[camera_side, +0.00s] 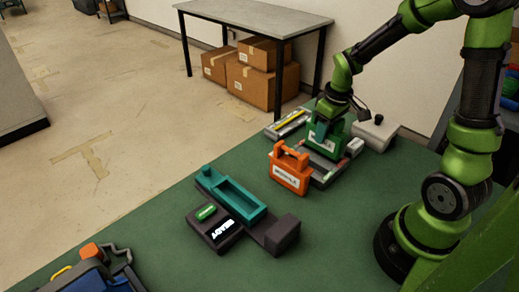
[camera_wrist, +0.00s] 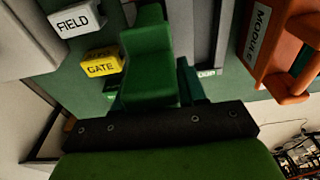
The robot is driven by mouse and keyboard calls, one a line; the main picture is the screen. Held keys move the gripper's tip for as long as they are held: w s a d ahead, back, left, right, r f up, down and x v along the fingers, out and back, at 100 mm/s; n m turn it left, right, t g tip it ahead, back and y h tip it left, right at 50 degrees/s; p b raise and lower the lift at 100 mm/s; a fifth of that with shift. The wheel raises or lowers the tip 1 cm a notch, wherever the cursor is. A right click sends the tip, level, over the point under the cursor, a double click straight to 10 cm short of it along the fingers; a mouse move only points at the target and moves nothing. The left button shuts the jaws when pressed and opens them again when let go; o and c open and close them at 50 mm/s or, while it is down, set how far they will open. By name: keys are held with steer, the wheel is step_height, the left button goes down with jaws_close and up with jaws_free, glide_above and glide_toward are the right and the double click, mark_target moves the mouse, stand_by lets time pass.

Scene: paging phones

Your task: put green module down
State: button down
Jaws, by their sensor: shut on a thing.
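The green module (camera_side: 322,142) is upright at the back of the green table in the side view, at a grey dock (camera_side: 325,171). I cannot tell whether it rests on the dock or hangs just above it. My gripper (camera_side: 331,112) is shut on the top of the green module, and its fingers are mostly hidden there. In the wrist view the green module (camera_wrist: 150,58) fills the middle, in front of my gripper's dark bar. An orange module (camera_side: 290,172) with a handle and a MODULE label stands just in front and left; it also shows in the wrist view (camera_wrist: 278,50).
A teal tray (camera_side: 232,198) on a dark base with a lit READY display (camera_side: 223,229) lies front left. A pale box (camera_side: 375,134) stands right of the green module. White FIELD (camera_wrist: 76,21) and yellow GATE (camera_wrist: 102,64) labels lie close beside it. Table between is clear.

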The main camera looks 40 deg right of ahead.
steer(key=shift+f, duration=1.25)
steer(key=c, duration=0.6)
jaws_free()
steer(key=shift+f, duration=0.15)
steer(key=shift+c, duration=0.2)
